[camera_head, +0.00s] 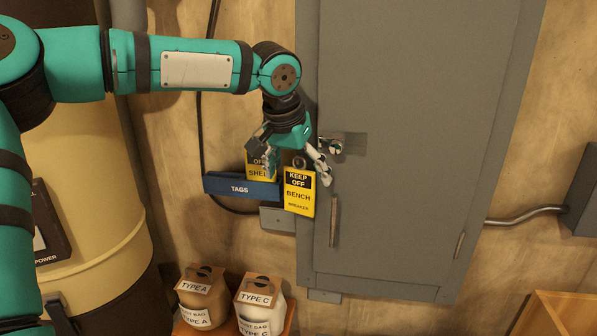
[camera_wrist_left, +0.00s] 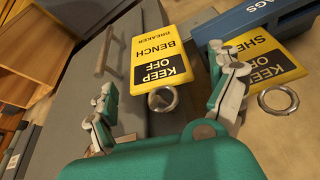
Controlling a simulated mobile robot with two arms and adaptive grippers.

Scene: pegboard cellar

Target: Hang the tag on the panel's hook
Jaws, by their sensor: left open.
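The yellow and black tag (camera_head: 299,193) reads KEEP OFF, BENCH BREAKER and hangs upright at the panel's left edge, beside the blue TAGS holder. Its ring shows in the left wrist view (camera_wrist_left: 163,99). What bears the tag is hidden. My left gripper (camera_head: 297,168) is open, with its fingers on either side of the ring and upper tag. In the left wrist view (camera_wrist_left: 163,88) the ring lies between the fingers, with a gap to the left finger. The grey panel (camera_head: 410,120) carries a small metal fitting (camera_head: 337,148), perhaps the hook, partly behind a finger.
A second yellow tag (camera_wrist_left: 268,72), reading SHE..., sits at the blue TAGS holder (camera_head: 240,188). A long handle (camera_head: 334,222) is on the panel. Below stand bags marked TYPE A (camera_head: 201,297) and TYPE C (camera_head: 258,305). A yellow drum (camera_head: 95,190) is at left.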

